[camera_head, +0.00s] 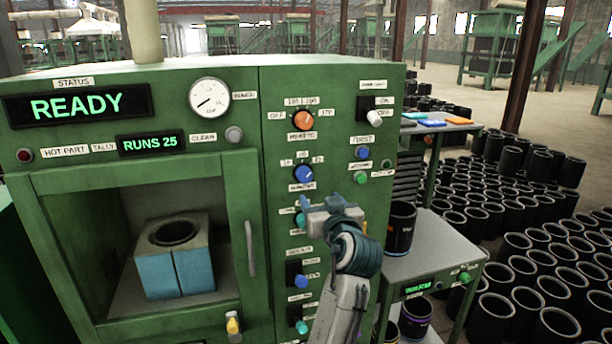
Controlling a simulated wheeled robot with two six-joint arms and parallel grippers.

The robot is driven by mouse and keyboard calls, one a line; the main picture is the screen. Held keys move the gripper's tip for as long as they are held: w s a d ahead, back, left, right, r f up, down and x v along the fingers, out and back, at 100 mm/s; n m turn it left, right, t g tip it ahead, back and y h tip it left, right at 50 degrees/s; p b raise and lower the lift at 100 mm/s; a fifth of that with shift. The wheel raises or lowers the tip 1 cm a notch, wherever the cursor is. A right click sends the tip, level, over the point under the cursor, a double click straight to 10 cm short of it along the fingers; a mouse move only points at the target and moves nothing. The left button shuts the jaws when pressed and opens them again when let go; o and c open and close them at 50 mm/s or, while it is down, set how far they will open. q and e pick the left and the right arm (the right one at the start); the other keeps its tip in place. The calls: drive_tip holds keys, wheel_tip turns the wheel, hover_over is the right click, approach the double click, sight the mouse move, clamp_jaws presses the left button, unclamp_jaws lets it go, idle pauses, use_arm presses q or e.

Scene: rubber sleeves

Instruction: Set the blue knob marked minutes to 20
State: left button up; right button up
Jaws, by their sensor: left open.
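The blue knob (303,174) sits on the green machine's front panel, below the orange knob. Small white labels stand around and below it; their print is too small to read surely, and I cannot tell which mark the knob points to. My left gripper (318,202) is just below and slightly right of the blue knob, in front of the panel. Its jaws are open, with nothing seen between them. It appears apart from the knob, and it hides part of the panel and a teal knob (300,220) beside it. My right gripper is out of view.
An orange knob (303,119), a black switch (376,109) and blue and green buttons surround the area. A door handle (250,248) sticks out at left. A small table (440,255) with a black sleeve (400,228) stands at right. The display (78,106) reads READY.

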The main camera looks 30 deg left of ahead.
sight(306, 178)
use_arm(q)
drive_tip(key=p+x, duration=0.1)
drive_tip(key=x, duration=0.2)
drive_tip(key=r+p+x, duration=0.1)
drive_tip(key=p+x, duration=0.1)
drive_tip(key=x, duration=0.1)
drive_tip(key=p+x, duration=0.2)
drive_tip(key=x, duration=0.2)
drive_tip(key=shift+s+a+r, duration=0.2)
drive_tip(key=shift+r, duration=0.05)
drive_tip(key=shift+w+a+f+n, duration=0.1)
drive_tip(key=shift+w+a+n, duration=0.15)
drive_tip(key=shift+n, duration=0.05)
drive_tip(key=shift+c, duration=0.2)
